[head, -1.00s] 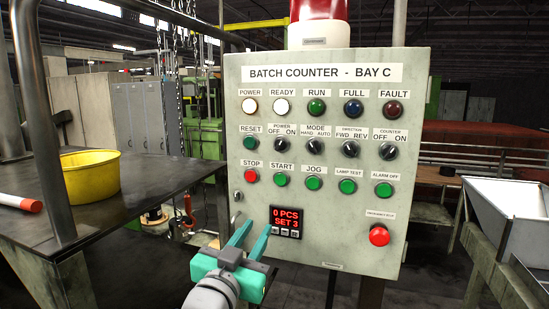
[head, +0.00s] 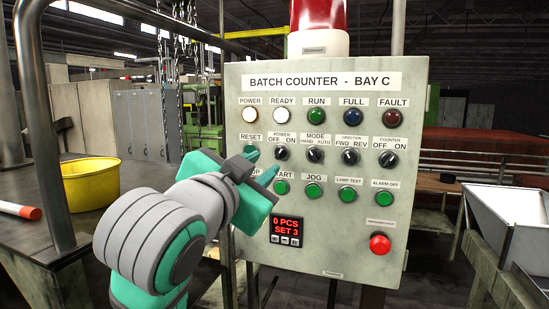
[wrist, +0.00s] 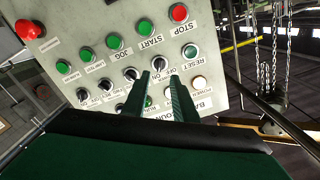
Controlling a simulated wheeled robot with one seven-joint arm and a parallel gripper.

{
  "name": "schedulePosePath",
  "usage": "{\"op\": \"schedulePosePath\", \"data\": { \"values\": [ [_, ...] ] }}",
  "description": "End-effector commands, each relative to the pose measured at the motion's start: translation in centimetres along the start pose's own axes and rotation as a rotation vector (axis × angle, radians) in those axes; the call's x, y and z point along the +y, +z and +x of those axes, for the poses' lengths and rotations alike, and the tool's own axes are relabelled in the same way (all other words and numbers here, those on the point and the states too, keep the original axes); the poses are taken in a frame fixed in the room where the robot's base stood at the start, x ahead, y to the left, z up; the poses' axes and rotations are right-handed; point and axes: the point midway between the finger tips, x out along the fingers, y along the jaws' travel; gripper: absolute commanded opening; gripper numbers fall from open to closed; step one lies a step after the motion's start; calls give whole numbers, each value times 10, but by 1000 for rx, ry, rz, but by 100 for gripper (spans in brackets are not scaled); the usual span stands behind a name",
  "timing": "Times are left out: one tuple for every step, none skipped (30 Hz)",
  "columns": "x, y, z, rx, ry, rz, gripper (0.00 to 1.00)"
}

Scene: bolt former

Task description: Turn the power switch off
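The power switch (head: 282,153) is a black rotary knob in the second row of the grey panel, under the label POWER OFF ON. It also shows in the upside-down wrist view (wrist: 159,63), just beyond the fingertips. The knob's exact pointing is too small to tell. The POWER lamp (head: 250,114) is lit white. My gripper (head: 264,162) is open and empty, its two teal fingers apart and pointing at the panel, just left of and below the switch in the head view. Contact with the knob cannot be told. My gripper hides the STOP button in the head view.
The MODE switch (head: 315,153), RESET button (head: 250,150) and START button (head: 281,187) are close around the power switch. A red emergency button (head: 380,243) sits low right. A table with a yellow bowl (head: 90,182) stands left; a white hopper (head: 510,225) stands right.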

Motion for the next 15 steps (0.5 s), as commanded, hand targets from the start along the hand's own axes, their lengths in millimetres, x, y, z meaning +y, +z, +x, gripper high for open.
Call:
{"op": "schedulePosePath", "data": {
  "values": [
    [1,0,10,0,3,-2,26],
    [1,0,15,-1,4,-2,26],
    [1,0,23,-1,3,-2,26],
    [1,0,28,-1,3,-2,26],
    [1,1,34,-1,4,-2,26],
    [1,0,40,-1,3,-2,26],
    [0,0,45,-1,2,-2,26],
    [0,1,50,-1,2,-2,26],
    [1,0,56,0,3,-1,26],
    [1,0,60,0,3,-2,26],
    [1,0,64,0,3,-2,26],
    [1,0,68,0,2,-2,26],
    [0,0,71,0,1,-2,26],
    [0,0,73,1,1,-2,26],
    [0,0,76,1,1,-2,26]
  ]
}}
